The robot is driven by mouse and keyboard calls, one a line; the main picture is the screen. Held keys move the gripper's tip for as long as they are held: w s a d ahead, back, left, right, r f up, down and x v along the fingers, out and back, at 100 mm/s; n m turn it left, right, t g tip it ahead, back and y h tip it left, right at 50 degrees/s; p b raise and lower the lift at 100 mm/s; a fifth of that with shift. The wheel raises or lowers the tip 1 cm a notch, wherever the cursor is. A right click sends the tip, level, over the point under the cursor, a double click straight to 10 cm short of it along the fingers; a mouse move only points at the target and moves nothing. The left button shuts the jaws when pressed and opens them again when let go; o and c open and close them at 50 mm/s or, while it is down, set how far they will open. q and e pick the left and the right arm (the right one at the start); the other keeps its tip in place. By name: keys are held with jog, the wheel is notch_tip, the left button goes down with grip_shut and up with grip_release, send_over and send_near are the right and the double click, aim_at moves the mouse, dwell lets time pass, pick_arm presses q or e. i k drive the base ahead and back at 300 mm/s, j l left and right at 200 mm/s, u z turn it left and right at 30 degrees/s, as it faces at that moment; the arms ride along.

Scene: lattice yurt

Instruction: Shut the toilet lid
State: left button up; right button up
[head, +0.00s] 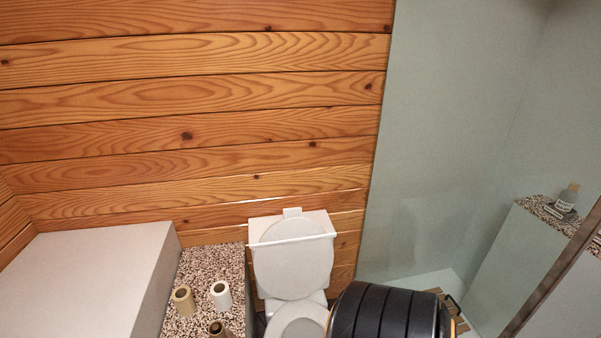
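The white toilet stands against the wooden wall, low in the middle of the head view. Its lid (293,268) is up, a white oval leaning back against the tank (264,228). Below it the pale seat and bowl (297,318) show only in part, cut off by the bottom edge. A dark, rounded, ribbed shape covers the area just right of the bowl. It may be part of my own arm; I cannot be sure. Neither gripper is in view.
A speckled stone ledge (205,265) left of the toilet holds paper rolls, one white (221,295) and one tan (183,300). A large white block (85,275) fills the lower left. A glass panel (430,130) rises at right; a bottle (567,199) stands on a far ledge.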

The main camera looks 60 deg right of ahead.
aim_at(291, 272)
jog(key=z, duration=2)
